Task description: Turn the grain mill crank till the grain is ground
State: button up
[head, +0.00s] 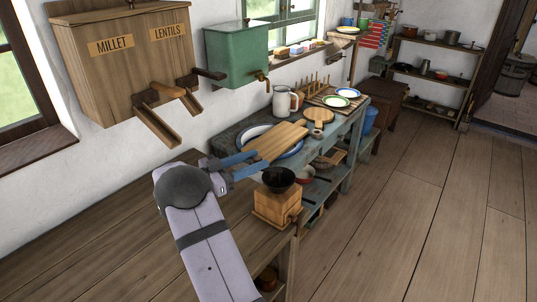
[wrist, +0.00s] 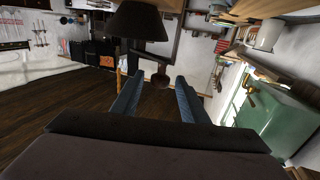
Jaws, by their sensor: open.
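The grain mill (head: 277,207) is a square wooden box with a black bowl-shaped hopper (head: 279,182). It stands upright near the right edge of the wooden counter. My gripper (head: 262,160) has blue fingers and is open, just above and left of the hopper in the head view. In the wrist view a dark hopper-like shape (wrist: 139,20) fills the top middle. Below it a dark bar with a rounded knob (wrist: 161,80), apparently the crank, shows between the spread fingertips (wrist: 160,75). I cannot tell whether they touch it. Grain inside the hopper cannot be made out.
A wooden bin labelled millet and lentils (head: 125,60) and a green tank (head: 236,54) hang on the wall. Beyond the mill, a blue-green bench (head: 350,135) holds plates, a cutting board (head: 276,141) and a jug (head: 283,101). The counter (head: 100,235) is clear at left.

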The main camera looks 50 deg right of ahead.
jog(key=shift+p+x, duration=0.6)
jog(key=shift+x, duration=2.15)
grip_shut()
